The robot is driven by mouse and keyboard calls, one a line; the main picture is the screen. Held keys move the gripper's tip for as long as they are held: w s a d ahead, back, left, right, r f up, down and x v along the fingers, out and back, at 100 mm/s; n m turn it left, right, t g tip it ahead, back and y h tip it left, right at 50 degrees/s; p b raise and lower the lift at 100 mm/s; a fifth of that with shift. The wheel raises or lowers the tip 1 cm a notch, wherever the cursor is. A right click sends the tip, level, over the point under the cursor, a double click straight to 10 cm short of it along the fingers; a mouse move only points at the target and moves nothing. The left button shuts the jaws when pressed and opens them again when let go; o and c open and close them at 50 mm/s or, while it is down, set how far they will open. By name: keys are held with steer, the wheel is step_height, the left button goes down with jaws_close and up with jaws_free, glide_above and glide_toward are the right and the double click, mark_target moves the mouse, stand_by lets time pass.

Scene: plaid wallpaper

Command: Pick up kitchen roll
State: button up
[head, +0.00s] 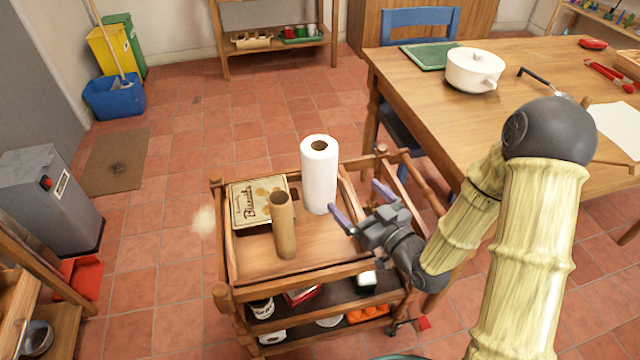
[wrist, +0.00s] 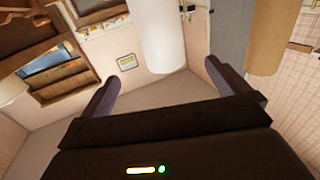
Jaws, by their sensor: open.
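The kitchen roll (head: 319,178) is a white upright cylinder with a brown core, standing on the top tray of a wooden trolley (head: 300,272) in the head view. In the wrist view the white roll (wrist: 163,38) hangs in from the top edge, beyond and between my fingertips. My gripper (head: 356,205) is open and empty, at the roll's right and near side, with its fingers pointing towards it. One fingertip looks close to the roll's lower part; I cannot tell whether they touch. In the wrist view my two fingers (wrist: 163,82) are spread wide.
A brown cardboard tube (head: 284,226) stands left of the roll, and a biscuit tin (head: 252,203) lies behind it. The trolley has raised rails. The table (head: 520,100) at right holds a white pot (head: 472,70). Tiled floor at left is mostly clear.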

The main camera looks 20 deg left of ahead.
mark_target(331, 172)
steer(key=x, duration=0.9)
steer(key=shift+w+a+b, duration=0.2)
steer(key=shift+a+b, duration=0.1)
steer(key=shift+b, duration=0.1)
steer(key=shift+f+b+x, duration=0.15)
steer(key=shift+b+x, duration=0.05)
steer(key=shift+x, duration=1.1)
steer(key=shift+f+b+x, duration=0.15)
steer(key=shift+b+x, duration=0.05)
steer(key=shift+x, duration=1.1)
steer(key=shift+s+a, duration=0.1)
steer(key=c, duration=1.1)
